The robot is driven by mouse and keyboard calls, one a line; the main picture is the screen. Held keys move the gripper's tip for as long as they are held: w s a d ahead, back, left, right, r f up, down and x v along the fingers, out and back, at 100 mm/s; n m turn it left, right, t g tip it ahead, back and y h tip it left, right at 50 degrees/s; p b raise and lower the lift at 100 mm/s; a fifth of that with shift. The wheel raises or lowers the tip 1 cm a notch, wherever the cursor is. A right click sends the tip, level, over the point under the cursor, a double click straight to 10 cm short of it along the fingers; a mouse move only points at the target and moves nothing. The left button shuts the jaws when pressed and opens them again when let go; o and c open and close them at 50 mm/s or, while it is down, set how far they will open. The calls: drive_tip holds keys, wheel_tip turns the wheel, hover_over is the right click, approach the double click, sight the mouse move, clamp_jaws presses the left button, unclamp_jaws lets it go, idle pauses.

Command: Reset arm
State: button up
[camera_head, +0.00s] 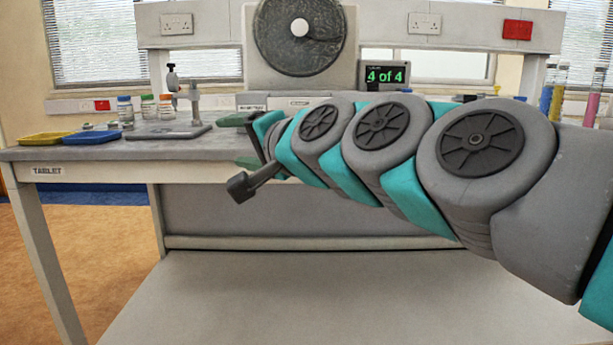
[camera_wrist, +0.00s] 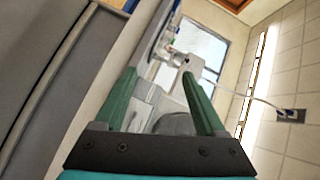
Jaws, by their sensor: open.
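My gripper (camera_wrist: 159,74) shows in the wrist view as two green fingers set well apart, with nothing between them. In the head view my gripper (camera_head: 240,140) is at the end of my outstretched grey and teal arm, near the front edge of the bench (camera_head: 110,153). My arm crosses the picture from the right and hides much of the bench's right side. The wrist view is tilted, with the bench, wall and window seen past the fingers.
A yellow tray (camera_head: 47,138), a blue tray (camera_head: 93,137), jars (camera_head: 125,111) and a stand (camera_head: 194,105) are on the bench's left. A machine with a round disc (camera_head: 300,52) and a display reading "4 of 4" (camera_head: 385,76) stand behind. Coloured tubes (camera_head: 557,93) stand right.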

drive_tip(key=s+d+f+n+g+h+p, duration=0.1)
drive_tip(key=s+d+f+n+g+h, duration=0.2)
drive_tip(key=f, duration=0.5)
drive_tip(key=s+d+f+g+h, duration=0.15)
drive_tip(key=s+d+f, duration=0.25)
drive_tip(key=f, duration=0.5)
drive_tip(key=s+d+f+n+g+h+p, duration=0.1)
drive_tip(key=s+d+f+n+g+h, duration=0.2)
drive_tip(key=f, duration=0.5)
drive_tip(key=s+d+f+g+h, duration=0.1)
drive_tip(key=s+d+f+g, duration=0.2)
drive_tip(key=s, duration=0.7)
drive_tip(key=s+d+f+g+h+p, duration=0.1)
drive_tip(key=s+d+f+g, duration=0.3)
drive_tip(key=s+d+f, duration=0.4)
drive_tip(key=s+d+h, duration=0.1)
drive_tip(key=s+d, duration=0.1)
drive_tip(key=d, duration=0.2)
drive_tip(key=shift+d+f, duration=0.25)
drive_tip(key=shift+d, duration=0.05)
